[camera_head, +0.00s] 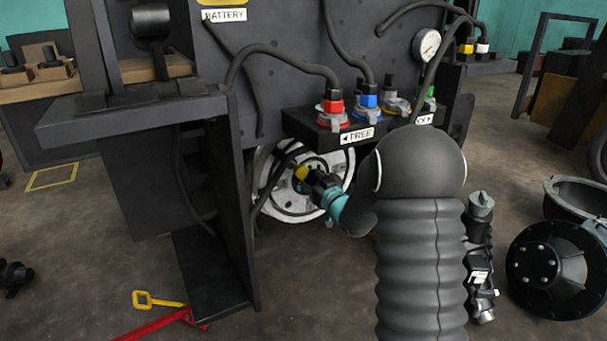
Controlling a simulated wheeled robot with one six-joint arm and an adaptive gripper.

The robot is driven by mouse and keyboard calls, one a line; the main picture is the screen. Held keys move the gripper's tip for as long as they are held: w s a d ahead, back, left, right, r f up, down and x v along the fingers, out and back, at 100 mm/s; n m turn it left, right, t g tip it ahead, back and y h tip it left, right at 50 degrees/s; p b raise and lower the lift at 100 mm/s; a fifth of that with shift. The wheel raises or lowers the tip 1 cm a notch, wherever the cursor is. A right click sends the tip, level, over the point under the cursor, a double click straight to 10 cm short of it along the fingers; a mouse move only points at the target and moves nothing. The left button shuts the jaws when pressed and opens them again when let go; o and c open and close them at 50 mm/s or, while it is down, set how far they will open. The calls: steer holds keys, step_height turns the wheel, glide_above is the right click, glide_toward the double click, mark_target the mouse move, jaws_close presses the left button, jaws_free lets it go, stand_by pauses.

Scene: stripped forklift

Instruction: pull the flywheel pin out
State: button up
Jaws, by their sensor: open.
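The flywheel (325,163) is a pale, worn disc with dark rings, low in the forklift's dark body. A small yellow piece (301,173), which looks like the head of the flywheel pin, shows near the middle of the disc. My gripper (308,178) is at the yellow piece, in front of the disc, reaching in from the right. Its dark fingers are small and partly merge with the dark rings; they are open. I cannot tell whether they touch the pin. The pin's shaft is hidden.
Above the flywheel is a dark shelf (305,128) with red, blue, yellow and green fittings and a "FREE" label. Dark hoses hang around it. A dark upright panel (232,200) stands close left. A black round housing (555,268) lies at right. A yellow-handled red bar (160,322) lies front left.

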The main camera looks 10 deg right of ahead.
steer(key=v, duration=0.7)
steer(key=shift+s, duration=0.25)
steer(key=shift+d, duration=0.1)
steer(key=s+d+f+m+g+h, duration=0.25)
steer(key=d+f+g+h, duration=0.3)
steer(key=f, duration=0.55)
steer(key=s+d+g+h, duration=0.2)
steer(key=s+g, duration=0.2)
steer(key=s, duration=0.5)
steer(key=s+a+r+g+y+p, duration=0.1)
steer(key=s+a+r+p, duration=0.2)
steer(key=s+a+r, duration=0.3)
steer(key=s+a+r+m+g+y+p, duration=0.1)
steer(key=s+a+r+p, duration=0.2)
steer(key=s+r, duration=1.3)
steer(key=s+a, duration=0.3)
steer(key=s, duration=0.2)
steer(key=shift+s+r, duration=0.2)
steer(key=shift+s, duration=0.1)
